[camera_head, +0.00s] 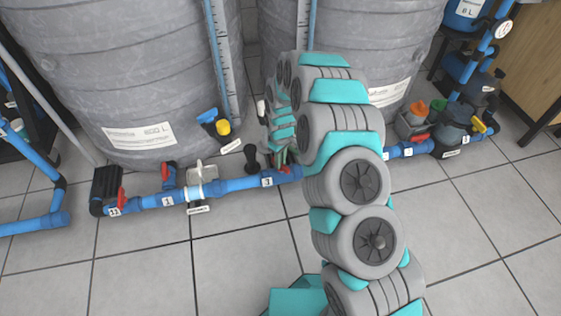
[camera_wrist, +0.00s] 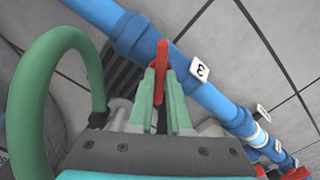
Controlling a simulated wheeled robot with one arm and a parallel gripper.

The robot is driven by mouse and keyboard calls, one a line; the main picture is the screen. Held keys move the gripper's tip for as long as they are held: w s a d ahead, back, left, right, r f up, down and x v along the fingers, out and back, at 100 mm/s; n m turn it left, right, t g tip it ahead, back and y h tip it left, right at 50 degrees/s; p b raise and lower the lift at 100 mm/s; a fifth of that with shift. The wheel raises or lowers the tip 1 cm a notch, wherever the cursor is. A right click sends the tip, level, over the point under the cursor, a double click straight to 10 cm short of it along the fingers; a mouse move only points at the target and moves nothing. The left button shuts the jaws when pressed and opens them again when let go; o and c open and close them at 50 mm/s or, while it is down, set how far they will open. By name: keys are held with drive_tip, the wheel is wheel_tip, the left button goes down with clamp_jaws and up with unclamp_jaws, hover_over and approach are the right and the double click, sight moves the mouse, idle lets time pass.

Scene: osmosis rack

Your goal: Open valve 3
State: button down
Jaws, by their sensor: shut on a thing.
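Valve 3 is on the blue pipe at floor level, marked by a white tag with a 3 (camera_head: 267,182); the tag also shows in the wrist view (camera_wrist: 200,69). Its red handle (camera_wrist: 161,60) stands between the green fingers of my gripper (camera_wrist: 161,88). The gripper is shut on the handle, near the blue pipe fitting (camera_wrist: 140,38). In the head view my arm hides most of the valve and the gripper, so the handle's angle to the pipe is hard to tell there.
Valve 1, with its red handle (camera_head: 169,172), and another red handle (camera_head: 121,198) lie left along the pipe. Large grey tanks (camera_head: 130,70) stand close behind the pipe. A green hose (camera_wrist: 45,60) loops beside the gripper. The tiled floor (camera_head: 200,270) in front is clear.

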drive_tip(key=n, duration=0.5)
drive_tip(key=shift+s+n+b, duration=0.1)
drive_tip(key=shift+n+b, duration=0.2)
drive_tip(key=n, duration=0.5)
drive_tip(key=shift+b, duration=0.3)
drive_tip(key=shift+n, duration=0.4)
drive_tip(key=c, duration=0.9)
unclamp_jaws()
drive_tip(key=shift+o, duration=0.2)
drive_tip(key=shift+r, duration=0.1)
wheel_tip(320, 180, up, 7)
drive_tip(key=shift+f+p, duration=0.1)
drive_tip(key=shift+p, duration=0.35)
drive_tip(key=shift+r, duration=0.4)
